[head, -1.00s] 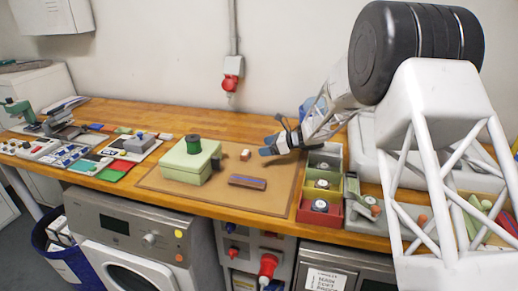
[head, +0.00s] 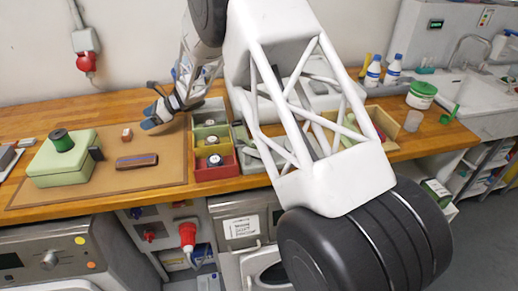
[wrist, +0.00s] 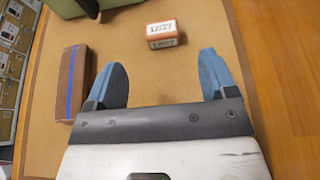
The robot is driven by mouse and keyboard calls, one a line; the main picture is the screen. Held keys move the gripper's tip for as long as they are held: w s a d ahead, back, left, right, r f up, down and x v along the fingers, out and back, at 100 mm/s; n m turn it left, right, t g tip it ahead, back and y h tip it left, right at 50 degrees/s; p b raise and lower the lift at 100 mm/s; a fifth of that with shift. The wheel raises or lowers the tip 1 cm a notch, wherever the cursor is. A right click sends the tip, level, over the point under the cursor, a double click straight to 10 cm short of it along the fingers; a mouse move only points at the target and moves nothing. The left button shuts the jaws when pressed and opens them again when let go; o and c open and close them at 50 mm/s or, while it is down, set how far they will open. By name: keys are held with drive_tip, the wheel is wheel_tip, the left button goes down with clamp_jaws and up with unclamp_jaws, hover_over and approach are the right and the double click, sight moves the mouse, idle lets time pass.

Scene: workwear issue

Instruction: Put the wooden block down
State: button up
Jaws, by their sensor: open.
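In the wrist view the block (wrist: 162,35) shows a pale face with printed dark marks and reddish-brown sides. My gripper (wrist: 165,78) is open and empty, with its two blue fingers apart. The block lies beyond the fingertips, roughly in line with the gap between them, and nothing touches it. In the head view my gripper (head: 150,117) is just right of the block, above the mat.
A brown bar with a blue stripe (head: 137,161) lies on the mat near the block. A pale green box (head: 62,165) with a dark green spool stands to its left. Small bins (head: 215,162) stand right of the mat. Bare mat lies in front of the bar.

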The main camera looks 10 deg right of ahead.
drive_tip(key=d+r+m+t+h, duration=0.4)
drive_tip(key=d+r+m+t, duration=0.5)
drive_tip(key=d+r+m, duration=0.5)
drive_tip(key=s+d+r+m+t+h, duration=0.1)
drive_tip(key=s+d+r+m+h, duration=0.3)
drive_tip(key=s+d+m, duration=0.3)
drive_tip(key=s+d+r+m+t+h, duration=0.25)
drive_tip(key=s+d+r+m, duration=0.2)
drive_tip(key=d+m, duration=0.5)
drive_tip(key=s+d+f+m+g+h, duration=0.25)
drive_tip(key=s+d+m, duration=0.25)
drive_tip(key=s+m, duration=0.7)
drive_tip(key=s+d+f+m+g+h, duration=0.15)
drive_tip(key=s+d+m+g, duration=0.35)
drive_tip(key=s, duration=1.3)
drive_tip(key=s+f+m+g+y, duration=0.1)
drive_tip(key=s+m, duration=0.5)
drive_tip(key=s, duration=0.7)
drive_tip(key=shift+a+f+m+g, duration=0.4)
drive_tip(key=shift+f+g, duration=0.3)
drive_tip(key=shift+f, duration=0.25)
